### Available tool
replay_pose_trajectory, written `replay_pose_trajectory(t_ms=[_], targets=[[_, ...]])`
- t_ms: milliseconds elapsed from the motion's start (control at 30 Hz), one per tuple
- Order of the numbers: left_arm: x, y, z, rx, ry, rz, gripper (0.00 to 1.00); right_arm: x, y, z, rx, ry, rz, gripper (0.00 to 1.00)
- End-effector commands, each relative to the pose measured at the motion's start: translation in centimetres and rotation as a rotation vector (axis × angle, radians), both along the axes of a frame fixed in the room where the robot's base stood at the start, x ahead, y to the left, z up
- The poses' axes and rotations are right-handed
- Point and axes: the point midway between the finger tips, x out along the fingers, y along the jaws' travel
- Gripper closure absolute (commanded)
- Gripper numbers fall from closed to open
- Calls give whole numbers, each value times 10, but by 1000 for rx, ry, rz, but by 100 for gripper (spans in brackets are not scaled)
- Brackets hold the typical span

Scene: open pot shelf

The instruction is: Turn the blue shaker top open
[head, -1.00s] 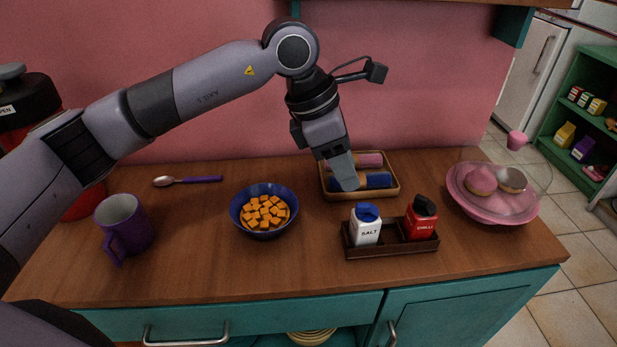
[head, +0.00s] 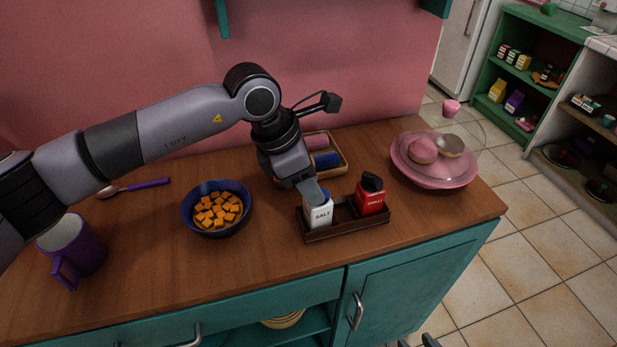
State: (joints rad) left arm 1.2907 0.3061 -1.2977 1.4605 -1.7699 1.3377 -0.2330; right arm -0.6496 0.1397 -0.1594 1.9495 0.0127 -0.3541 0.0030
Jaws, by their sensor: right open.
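The white salt shaker (head: 319,215) stands upright in the left part of a dark wooden caddy (head: 345,229). Its blue top (head: 325,195) is mostly hidden behind my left gripper (head: 311,192), which comes down over it from the upper left. I cannot tell whether the fingers touch the top or are closed on it, or whether the top is turned. My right gripper (head: 418,342) shows only as fingertips at the bottom edge, apart and empty, in front of the cabinet.
A red chilli shaker (head: 370,197) with a black top stands right of the salt in the caddy. A tray (head: 340,150) with rolled cloths lies behind. A blue bowl (head: 188,214) of orange cubes, a purple mug (head: 88,248) and a pink covered dish (head: 430,175) stand around.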

Motion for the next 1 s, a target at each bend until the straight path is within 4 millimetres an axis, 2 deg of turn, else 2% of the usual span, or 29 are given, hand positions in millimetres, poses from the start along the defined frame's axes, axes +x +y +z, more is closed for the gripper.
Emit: replay_pose_trajectory(t_ms=[233,300,367,733,1000], targets=[[0,0,-2,0,0,0,61,0,0,0,0,1,0,57],[0,0,-1,0,0,0,83,0,0,0,0,1,0,57],[0,0,-1,0,0,0,100,0,0,0,0,1,0,57],[0,0,-2,0,-3,28,100,0,0,-6,0,1,0,57],[-2,-1,-5,-1,-6,175,100,0,0,-29,0,0,0,57]])
